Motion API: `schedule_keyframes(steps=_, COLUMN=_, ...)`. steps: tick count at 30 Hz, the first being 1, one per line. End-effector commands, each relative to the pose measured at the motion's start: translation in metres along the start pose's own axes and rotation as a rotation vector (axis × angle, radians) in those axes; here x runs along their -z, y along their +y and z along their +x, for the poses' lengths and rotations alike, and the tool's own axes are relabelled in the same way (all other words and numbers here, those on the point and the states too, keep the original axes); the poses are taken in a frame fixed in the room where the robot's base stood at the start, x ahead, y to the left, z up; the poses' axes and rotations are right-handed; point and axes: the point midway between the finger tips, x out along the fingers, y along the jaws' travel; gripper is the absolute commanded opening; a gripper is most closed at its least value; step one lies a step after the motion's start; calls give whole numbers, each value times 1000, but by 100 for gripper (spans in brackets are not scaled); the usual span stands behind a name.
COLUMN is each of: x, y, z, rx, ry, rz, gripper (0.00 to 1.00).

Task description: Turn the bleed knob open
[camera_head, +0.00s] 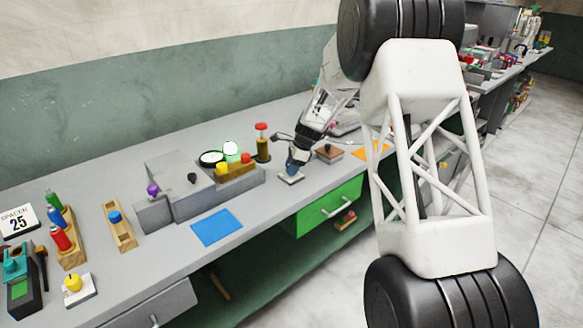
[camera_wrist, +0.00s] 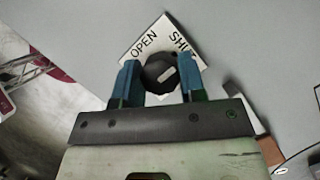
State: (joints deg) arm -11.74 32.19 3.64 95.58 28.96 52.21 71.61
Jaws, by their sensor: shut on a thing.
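The bleed knob (camera_wrist: 158,76) is black and round with a short pale mark on top. It sits on a white label plate (camera_wrist: 138,55) printed OPEN on the left and SHUT on the right, partly hidden in the wrist view. The mark is small, and I cannot tell which word it points to. My gripper (camera_wrist: 160,66) has its blue-padded fingers on either side of the knob, shut on it. In the head view my gripper (camera_head: 292,169) reaches down to the white plate (camera_head: 291,180) on the bench; the knob is hidden there.
A grey press block (camera_head: 190,187) with colored knobs and gauges stands left of my gripper. A brown block (camera_head: 329,153) and an orange mat (camera_head: 371,149) lie to its right. A blue mat (camera_head: 216,228) lies in front. The green drawer (camera_head: 328,207) is below.

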Motion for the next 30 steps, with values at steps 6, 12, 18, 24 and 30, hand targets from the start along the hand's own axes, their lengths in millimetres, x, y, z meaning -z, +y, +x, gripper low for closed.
schedule_keyframes(steps=6, x=0, y=0, z=0, rx=-14, ry=0, rz=-31, gripper=14)
schedule_keyframes(steps=12, x=0, y=0, z=0, rx=-47, ry=-1, rz=-111, gripper=14)
schedule_keyframes(steps=18, x=0, y=0, z=-1, rx=-102, ry=-1, rz=-245, gripper=14)
schedule_keyframes(steps=24, x=0, y=-1, z=-1, rx=-171, ry=0, rz=-414, gripper=14)
schedule_keyframes(steps=30, x=0, y=-1, z=0, rx=-244, ry=0, rz=-590, gripper=14)
